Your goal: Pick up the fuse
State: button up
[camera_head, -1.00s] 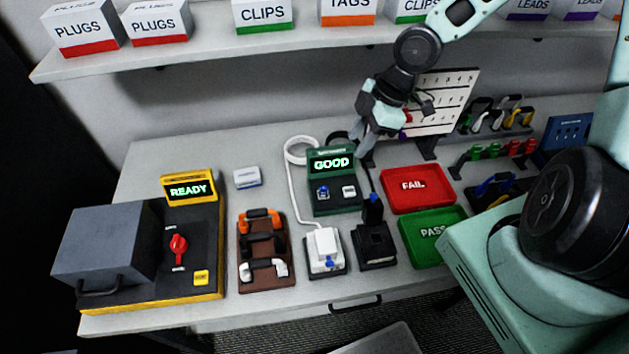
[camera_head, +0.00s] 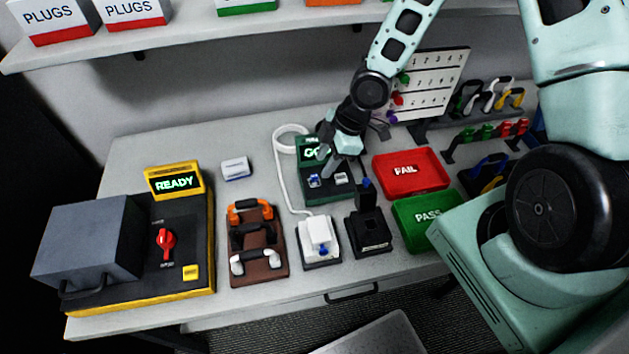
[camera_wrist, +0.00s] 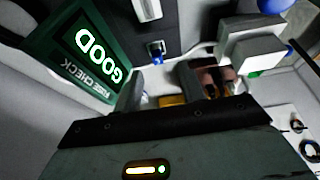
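A small blue piece, apparently the fuse (camera_head: 314,181), sits on the dark panel of the green fuse checker (camera_head: 325,190). It also shows in the wrist view (camera_wrist: 155,50), where the checker's screen (camera_wrist: 97,55) reads GOOD. My gripper (camera_head: 329,164) is above the checker, its fingers pointing down and partly covering the screen in the head view. In the wrist view my gripper (camera_wrist: 168,95) has its two fingers spread, with nothing held between them. The blue piece lies beyond the fingers, apart from them.
A white plug unit (camera_head: 318,232) with a blue part and a black stand (camera_head: 368,233) stand in front of the checker. A red FAIL tray (camera_head: 438,186) and green PASS tray (camera_head: 404,222) are at right. A yellow-edged READY machine (camera_head: 207,250) is at left.

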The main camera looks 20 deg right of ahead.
aim_at(316, 175)
jog(key=shift+p+x, duration=0.5)
jog(key=shift+x, duration=2.15)
jog(key=shift+w, duration=0.15)
grip_shut()
